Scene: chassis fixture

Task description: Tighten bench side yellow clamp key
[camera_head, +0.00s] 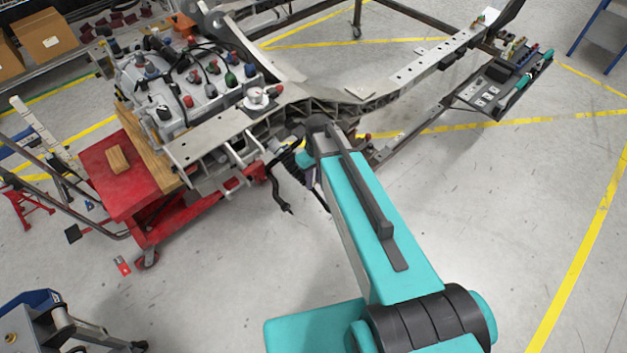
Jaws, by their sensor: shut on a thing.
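My turquoise arm reaches up the picture to the frame rail of the chassis (210,135). Its dark wrist end is at the rail's near side, just right of the white round cap (258,97). My gripper's fingers are hidden behind the end of the arm and the dark parts there. I cannot make out a yellow clamp key at this spot, nor whether the fingers touch one. A dark bent part (278,193) hangs below the rail, left of my arm.
A red lift table (110,185) with a wood block (118,159) stands under the chassis at left. An engine block (165,85) sits above it. A tool tray (490,92) is at the right. The floor right of my arm is clear.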

